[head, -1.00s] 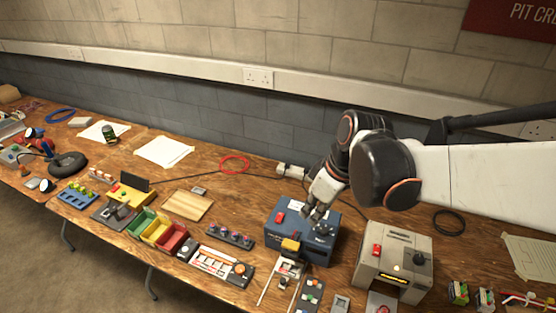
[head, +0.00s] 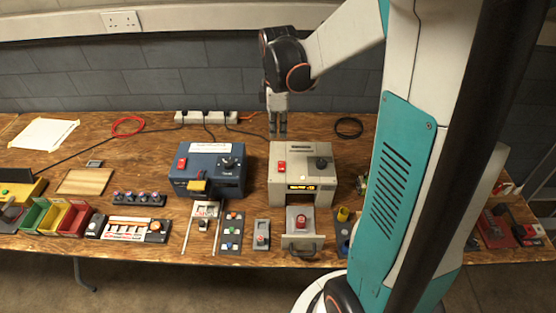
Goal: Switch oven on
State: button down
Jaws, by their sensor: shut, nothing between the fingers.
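A beige oven-like box (head: 300,201) stands near the middle of the table. It has a red rocker switch (head: 282,168) at top left, a dark knob (head: 321,163) at top right and a lit amber display (head: 301,187) on its front. A drawer-like tray (head: 302,246) with a red piece (head: 302,222) sits out in front of it. I cannot read the switch's position. My gripper (head: 278,134) is shut and empty, pointing down. In the picture it appears just above and behind the box's back left edge, apart from the switch.
A blue box (head: 209,177) with its own red switch and knob stands left of the beige one. A power strip (head: 206,117) and a black cable coil (head: 349,127) lie behind. Small parts and bins (head: 57,218) fill the front left. My own column covers the right.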

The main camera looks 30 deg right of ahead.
aim_at(278, 169)
jog(key=shift+f, duration=0.1)
notch_tip(278, 169, down, 14)
jog(key=b, duration=0.4)
jog(key=shift+b, duration=0.4)
jog(key=shift+s+a+f+b, duration=0.1)
jog(key=shift+f+b, duration=0.25)
jog(key=shift+b, duration=0.05)
jog(key=shift+r, duration=0.15)
jog(key=shift+w+d+r, duration=0.25)
jog(key=shift+w+d, duration=0.2)
jog(key=shift+w, duration=0.2)
jog(key=shift+r, duration=0.1)
